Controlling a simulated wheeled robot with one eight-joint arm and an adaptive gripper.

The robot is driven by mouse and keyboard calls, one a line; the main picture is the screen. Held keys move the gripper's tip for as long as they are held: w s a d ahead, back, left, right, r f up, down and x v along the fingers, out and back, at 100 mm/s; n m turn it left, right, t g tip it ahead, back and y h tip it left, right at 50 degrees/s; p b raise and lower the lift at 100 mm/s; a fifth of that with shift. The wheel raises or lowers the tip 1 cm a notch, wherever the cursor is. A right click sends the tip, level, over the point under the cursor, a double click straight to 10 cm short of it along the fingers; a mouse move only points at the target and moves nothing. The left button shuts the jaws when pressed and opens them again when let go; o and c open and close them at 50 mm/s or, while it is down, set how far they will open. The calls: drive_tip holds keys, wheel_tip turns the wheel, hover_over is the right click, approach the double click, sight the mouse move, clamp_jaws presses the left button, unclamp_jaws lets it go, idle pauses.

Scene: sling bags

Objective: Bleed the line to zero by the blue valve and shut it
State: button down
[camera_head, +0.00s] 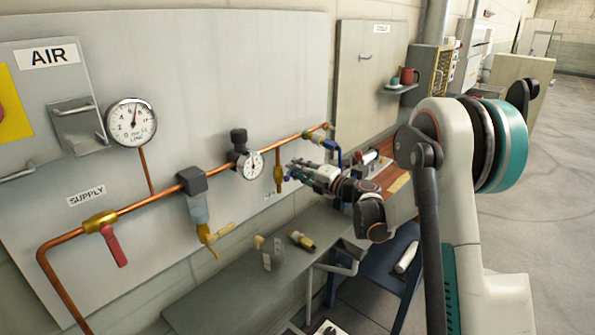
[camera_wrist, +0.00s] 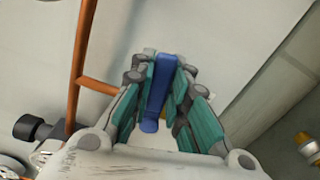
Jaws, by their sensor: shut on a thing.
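A blue valve lever (camera_wrist: 155,95) stands between the teal finger pads of my gripper (camera_wrist: 158,112) in the wrist view, and the gripper is shut on it. In the head view my gripper (camera_head: 291,172) is at the brass drop (camera_head: 278,178) below the copper line; the held lever is hidden there. The round gauge (camera_head: 131,122) under the AIR sign has its needle pointing nearly straight up, well off the low end. A red supply lever (camera_head: 114,246) hangs down, across the pipe. The small regulator gauge (camera_head: 252,165) is too small to read.
The copper line (camera_head: 150,203) crosses the grey wall panel, with a filter and yellow drain (camera_head: 211,236) below it. Another blue part (camera_head: 339,157) hangs at the line's right end. A grey bench (camera_head: 225,290) below carries brass fittings (camera_head: 301,240). Floor on the right is clear.

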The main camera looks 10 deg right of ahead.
sight(286, 175)
drive_tip(key=n, duration=0.1)
drive_tip(key=r+n, duration=0.1)
drive_tip(key=n, duration=0.1)
drive_tip(key=r+n+p, duration=0.1)
drive_tip(key=shift+s+a+n, duration=0.25)
drive_tip(key=shift+a+n, duration=0.05)
drive_tip(key=shift+a, duration=0.05)
drive_tip(key=n, duration=0.1)
drive_tip(key=a+r+n, duration=0.1)
drive_tip(key=n, duration=0.1)
drive_tip(key=s+n, duration=0.1)
drive_tip(key=n, duration=0.1)
drive_tip(key=shift+s+a+r, duration=0.1)
drive_tip(key=shift+a+r, duration=0.15)
drive_tip(key=shift+r, duration=0.05)
drive_tip(key=n, duration=0.2)
drive_tip(key=a+n, duration=0.1)
drive_tip(key=shift+s+a+r+n+p, duration=0.1)
drive_tip(key=shift+s+r+n+p, duration=0.2)
drive_tip(key=shift+s+n, duration=0.1)
drive_tip(key=shift+s+a+n, duration=0.2)
drive_tip(key=shift+n, duration=0.4)
drive_tip(key=shift+s+a+n, duration=0.15)
drive_tip(key=shift+a+n, duration=0.05)
drive_tip(key=shift+n, duration=0.4)
drive_tip(key=c, duration=1.5)
unclamp_jaws()
drive_tip(key=v, duration=1.2)
drive_tip(key=shift+r, duration=0.1)
